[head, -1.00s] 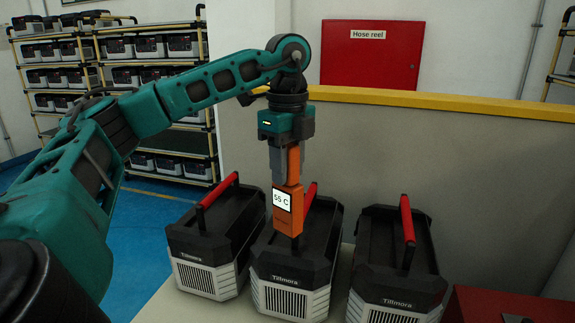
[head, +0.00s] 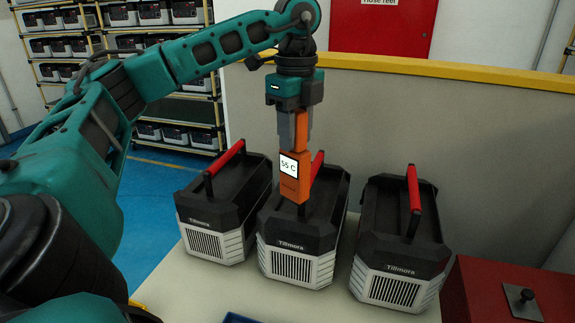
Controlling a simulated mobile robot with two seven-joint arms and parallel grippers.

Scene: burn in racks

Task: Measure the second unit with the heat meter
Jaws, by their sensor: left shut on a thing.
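Three black and grey Tillmora units with red handles stand in a row on the table: the left unit (head: 218,205), the middle unit (head: 300,238) and the right unit (head: 398,250). My left gripper (head: 294,140) points down and is shut on the orange heat meter (head: 296,188). The meter's white display (head: 289,166) reads 55 C. The meter is upright over the middle unit, in front of its handle; its lower tip is at the unit's top, and I cannot tell whether it touches. My right gripper is not in view.
A red box (head: 485,290) with a dark knob stands at the right. A low grey wall with a yellow top edge (head: 430,68) runs behind the units. A blue edge (head: 240,319) shows at the bottom.

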